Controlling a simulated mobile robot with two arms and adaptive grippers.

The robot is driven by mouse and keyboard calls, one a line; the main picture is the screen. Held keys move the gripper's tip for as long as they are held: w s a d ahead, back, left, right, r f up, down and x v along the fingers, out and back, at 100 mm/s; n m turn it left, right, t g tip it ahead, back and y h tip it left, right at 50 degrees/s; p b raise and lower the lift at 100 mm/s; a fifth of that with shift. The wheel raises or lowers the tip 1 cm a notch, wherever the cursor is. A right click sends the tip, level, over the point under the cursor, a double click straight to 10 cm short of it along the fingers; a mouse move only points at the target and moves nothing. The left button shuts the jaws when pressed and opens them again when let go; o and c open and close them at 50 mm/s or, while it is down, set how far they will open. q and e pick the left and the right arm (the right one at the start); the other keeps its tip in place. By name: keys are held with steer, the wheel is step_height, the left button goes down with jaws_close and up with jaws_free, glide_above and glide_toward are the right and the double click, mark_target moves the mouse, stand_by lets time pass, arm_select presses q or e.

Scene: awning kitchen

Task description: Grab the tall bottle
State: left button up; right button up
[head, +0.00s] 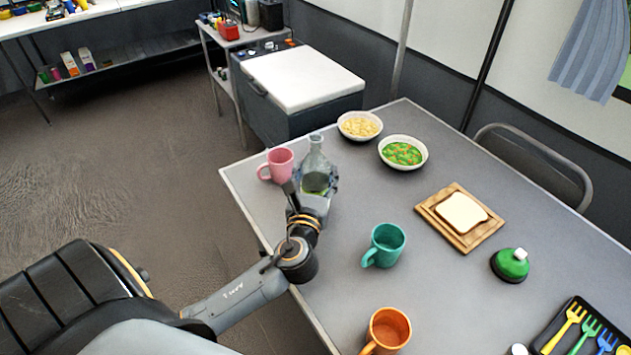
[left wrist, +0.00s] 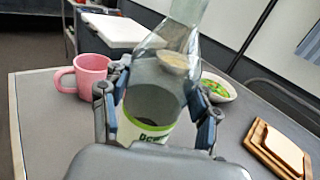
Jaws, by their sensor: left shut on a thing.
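The tall bottle (head: 316,165) is clear glass with a white and green label low on its body. It stands upright on the grey table near the left edge in the head view. My left gripper (head: 317,186) is shut on the bottle's body. In the left wrist view the bottle (left wrist: 160,85) fills the middle, with one finger of my left gripper (left wrist: 158,112) on each side of it. Part of the lower bottle is hidden by the gripper. My right gripper is in neither view.
A pink mug (head: 280,164) stands just left of the bottle. Bowls of yellow food (head: 360,125) and green food (head: 403,152) stand behind. A teal mug (head: 385,245), an orange mug (head: 388,329), a bread board (head: 437,222) and a green-topped item (head: 511,264) stand to the right and front.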

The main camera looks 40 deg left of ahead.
mark_target(313, 169)
arm_select(q)
steer(key=shift+r, duration=0.15)
steer(key=shift+r+p, duration=0.45)
steer(key=shift+r, duration=0.95)
steer(key=shift+s+r, duration=0.15)
steer(key=shift+r, duration=0.2)
steer(key=s+a+r+p, duration=0.1)
steer(key=s+r+p, duration=0.1)
steer(key=s+r, duration=0.2)
steer(key=s+a+r+p, duration=0.2)
steer(key=s+r, duration=0.3)
steer(key=s, duration=0.4)
steer(key=shift+a+r+p, duration=0.15)
steer(key=shift+a+p, duration=0.15)
steer(key=shift+p, duration=0.35)
steer(key=shift+s, duration=0.1)
